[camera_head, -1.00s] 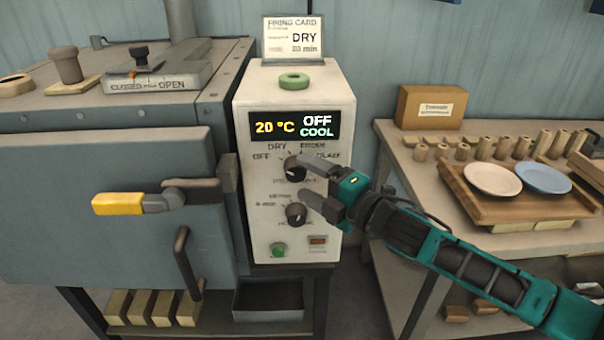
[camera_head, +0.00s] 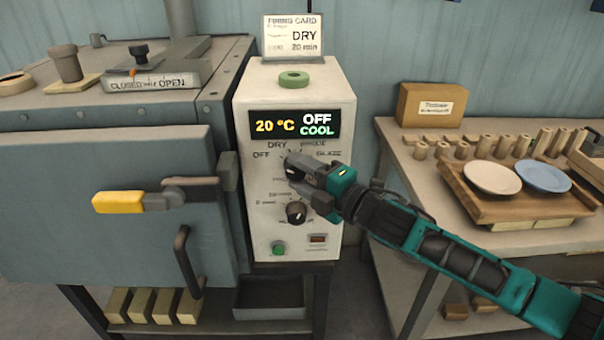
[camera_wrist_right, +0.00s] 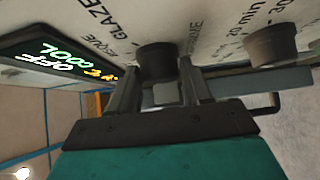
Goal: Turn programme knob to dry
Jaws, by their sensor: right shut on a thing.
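The white control box (camera_head: 257,205) has a display (camera_head: 295,124) that reads 20 °C, OFF, COOL. The programme knob is mostly hidden behind my right gripper (camera_head: 292,173) in the head view. In the right wrist view, the dark programme knob (camera_wrist_right: 157,60) sits at the tips of my right gripper's (camera_wrist_right: 160,80) two fingers, which are shut on it. The DRY label (camera_head: 277,145) lies above the knob, with OFF to its left. My left gripper is not in view.
A second dark knob (camera_head: 296,212) is just below my right gripper, with a green button (camera_head: 278,248) under it. The kiln door (camera_head: 100,240) with its yellow handle (camera_head: 117,204) stands left. A bench (camera_head: 400,150) with a tray of plates is right.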

